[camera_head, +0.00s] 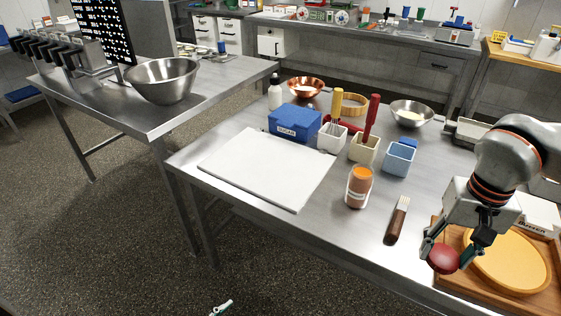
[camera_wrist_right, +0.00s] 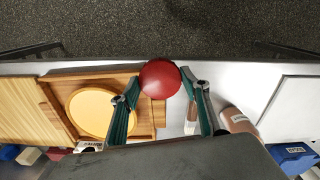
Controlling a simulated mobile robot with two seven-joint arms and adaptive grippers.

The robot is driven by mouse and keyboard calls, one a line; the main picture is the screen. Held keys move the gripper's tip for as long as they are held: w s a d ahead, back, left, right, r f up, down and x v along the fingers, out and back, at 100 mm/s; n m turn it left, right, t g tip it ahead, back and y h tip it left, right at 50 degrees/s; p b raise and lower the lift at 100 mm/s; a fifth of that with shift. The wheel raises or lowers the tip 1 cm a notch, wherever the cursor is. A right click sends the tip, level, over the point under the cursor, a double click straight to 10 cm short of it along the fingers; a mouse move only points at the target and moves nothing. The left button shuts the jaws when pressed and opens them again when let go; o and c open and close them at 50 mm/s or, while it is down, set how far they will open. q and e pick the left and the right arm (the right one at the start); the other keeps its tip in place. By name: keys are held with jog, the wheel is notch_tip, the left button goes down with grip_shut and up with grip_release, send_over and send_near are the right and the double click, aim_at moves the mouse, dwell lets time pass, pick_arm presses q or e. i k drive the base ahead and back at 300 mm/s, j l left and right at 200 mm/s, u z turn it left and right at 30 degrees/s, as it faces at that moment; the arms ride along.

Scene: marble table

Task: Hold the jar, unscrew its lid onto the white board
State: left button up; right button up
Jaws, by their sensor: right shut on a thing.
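The jar (camera_head: 358,187), reddish-brown with a pale label and an orange top, stands upright on the metal table. No gripper touches it. It shows tilted in the right wrist view (camera_wrist_right: 238,120). The white board (camera_head: 265,167) lies bare, left of the jar. Only a small tip of my left gripper (camera_head: 222,307) shows at the bottom edge, away from the table.
A brush (camera_head: 397,221) lies between the jar and my right gripper. A wooden tray with a round yellow-orange disc (camera_head: 508,262) lies beside and below that gripper. Behind the jar are small containers, a blue box (camera_head: 294,122) and metal bowls (camera_head: 411,113).

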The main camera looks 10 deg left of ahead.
aim_at(360, 179)
jog(key=i+j+u, duration=0.25)
jog(key=i+j, duration=0.2)
jog(key=i+j+u, duration=0.3)
jog(key=i+j, duration=0.2)
